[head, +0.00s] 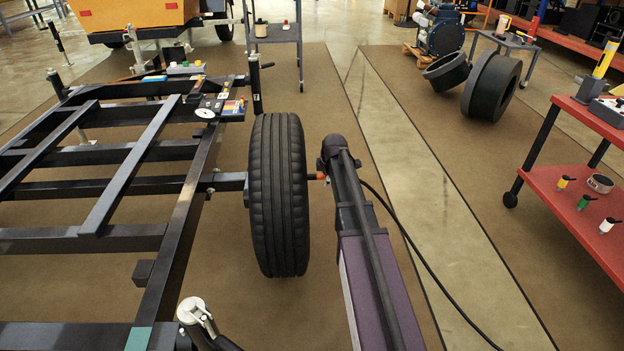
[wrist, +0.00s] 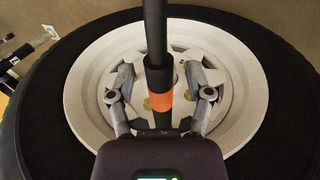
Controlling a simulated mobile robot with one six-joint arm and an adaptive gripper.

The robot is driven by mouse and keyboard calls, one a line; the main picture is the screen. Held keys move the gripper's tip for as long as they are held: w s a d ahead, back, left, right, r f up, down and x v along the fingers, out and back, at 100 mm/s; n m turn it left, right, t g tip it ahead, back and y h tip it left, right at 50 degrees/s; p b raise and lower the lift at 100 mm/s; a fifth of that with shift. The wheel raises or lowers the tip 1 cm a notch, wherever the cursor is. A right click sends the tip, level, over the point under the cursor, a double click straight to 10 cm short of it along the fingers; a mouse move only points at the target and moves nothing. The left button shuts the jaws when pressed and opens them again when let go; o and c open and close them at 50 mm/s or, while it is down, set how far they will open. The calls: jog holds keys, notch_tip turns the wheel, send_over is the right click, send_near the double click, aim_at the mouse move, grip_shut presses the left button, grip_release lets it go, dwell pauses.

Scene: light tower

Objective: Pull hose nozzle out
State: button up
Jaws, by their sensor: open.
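In the wrist view, the hose nozzle (wrist: 159,78) is a dark rod with an orange band. It runs from the top edge down between my gripper's fingers. My gripper (wrist: 158,88) is open, with one finger on each side of the nozzle and a gap visible on both sides. Behind them is a pale wheel rim (wrist: 90,75) inside a black tire. In the head view, a small orange piece (head: 318,177) shows between the tire (head: 278,200) and the end of my arm. My arm hides most of the gripper there.
A dark trailer frame (head: 130,185) lies left of the tire. A black hose or cable (head: 425,270) curves across the floor area at right. A red cart (head: 575,205) with small nozzle-like parts stands at far right. Loose tires (head: 492,88) lie farther back.

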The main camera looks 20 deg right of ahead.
dwell(0.9)
grip_shut()
